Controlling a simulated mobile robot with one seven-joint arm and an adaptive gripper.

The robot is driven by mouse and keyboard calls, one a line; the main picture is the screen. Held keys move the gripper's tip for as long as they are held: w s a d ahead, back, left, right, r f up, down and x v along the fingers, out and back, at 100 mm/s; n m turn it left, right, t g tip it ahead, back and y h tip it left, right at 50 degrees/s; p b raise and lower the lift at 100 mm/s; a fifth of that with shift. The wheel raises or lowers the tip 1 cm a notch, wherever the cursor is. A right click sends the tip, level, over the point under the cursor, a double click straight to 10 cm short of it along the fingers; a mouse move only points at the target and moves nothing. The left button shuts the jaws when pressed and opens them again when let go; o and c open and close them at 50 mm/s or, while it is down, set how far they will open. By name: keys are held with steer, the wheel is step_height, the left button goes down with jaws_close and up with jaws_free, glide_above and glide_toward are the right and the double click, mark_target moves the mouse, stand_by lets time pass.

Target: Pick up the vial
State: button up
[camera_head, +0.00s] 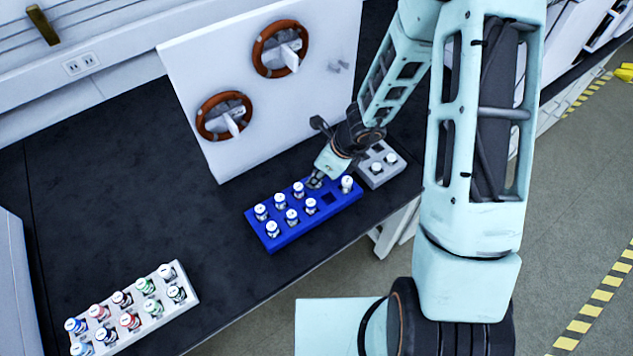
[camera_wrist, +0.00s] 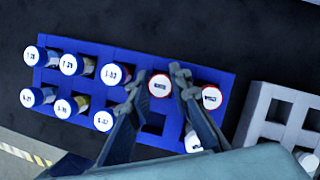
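The blue rack (camera_head: 272,245) stands on the dark bench and holds several white-capped vials in two rows. It also shows in the wrist view (camera_wrist: 228,88). My gripper (camera_head: 315,181) points down at the rack's far row, near its right end. In the wrist view its two fingertips (camera_wrist: 158,80) sit on either side of a vial with a red-rimmed white cap (camera_wrist: 160,86), apparently touching it. This vial lines up with the far row and appears upright; its lower body is hidden. Another red-rimmed vial (camera_wrist: 211,97) stands just right of the right finger.
An empty slot (camera_wrist: 153,123) is near my fingers, with another vial (camera_wrist: 193,141) beside it. A grey rack (camera_head: 373,178) with a vial is right of the blue one. A white panel (camera_head: 255,110) with two round valves stands behind. A white rack (camera_head: 185,301) is front left.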

steer(key=shift+r, duration=0.1)
steer(key=shift+c, duration=0.2)
steer(key=shift+r+p, duration=0.65)
steer(key=shift+r, duration=0.2)
steer(key=s+d+r+b, duration=0.2)
steer(key=s+d+r, duration=0.6)
steer(key=s+r, duration=0.3)
steer(key=shift+d, duration=0.35)
